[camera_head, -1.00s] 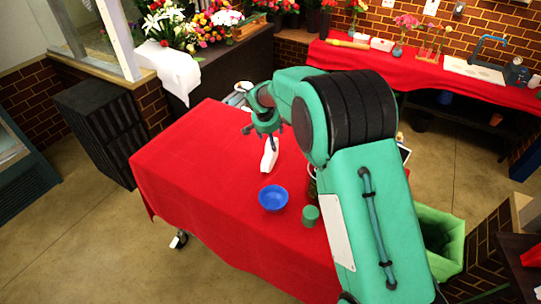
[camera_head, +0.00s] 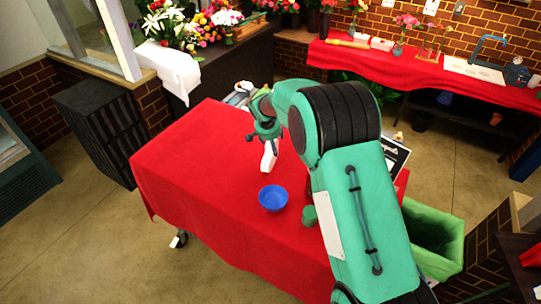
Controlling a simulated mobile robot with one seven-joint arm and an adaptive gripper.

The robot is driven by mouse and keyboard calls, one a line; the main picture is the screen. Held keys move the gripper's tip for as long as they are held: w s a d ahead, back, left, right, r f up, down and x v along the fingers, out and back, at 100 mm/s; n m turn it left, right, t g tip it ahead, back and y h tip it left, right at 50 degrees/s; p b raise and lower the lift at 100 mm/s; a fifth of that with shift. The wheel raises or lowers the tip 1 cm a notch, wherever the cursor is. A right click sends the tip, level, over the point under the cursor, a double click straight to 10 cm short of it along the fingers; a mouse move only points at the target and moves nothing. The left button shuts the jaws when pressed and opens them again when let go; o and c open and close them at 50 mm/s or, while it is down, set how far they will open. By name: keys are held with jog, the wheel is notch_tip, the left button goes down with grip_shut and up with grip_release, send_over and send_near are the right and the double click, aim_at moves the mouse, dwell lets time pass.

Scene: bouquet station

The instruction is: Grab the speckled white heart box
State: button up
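A white object (camera_head: 269,160) is on the red-covered table, below my gripper; it is too small to make out speckles or a heart shape, so I cannot tell whether it is the heart box. My gripper (camera_head: 267,141) is directly over its top end and overlaps it in the picture. I cannot tell whether the fingers touch it or how far they are open. My own arm hides part of the table to the right.
A blue bowl (camera_head: 273,198) and a green cup-like item (camera_head: 309,215) stand nearer on the red table (camera_head: 190,165). A green bin (camera_head: 445,250) is on the floor at right. The table's left part is clear. Flowers (camera_head: 180,22) fill the back counter.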

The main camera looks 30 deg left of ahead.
jog(key=shift+x, duration=2.4)
jog(key=shift+s+f, duration=0.1)
jog(key=shift+s, duration=0.1)
jog(key=c, duration=1.4)
jog(key=shift+r, duration=5.05)
jog(key=shift+c, duration=0.2)
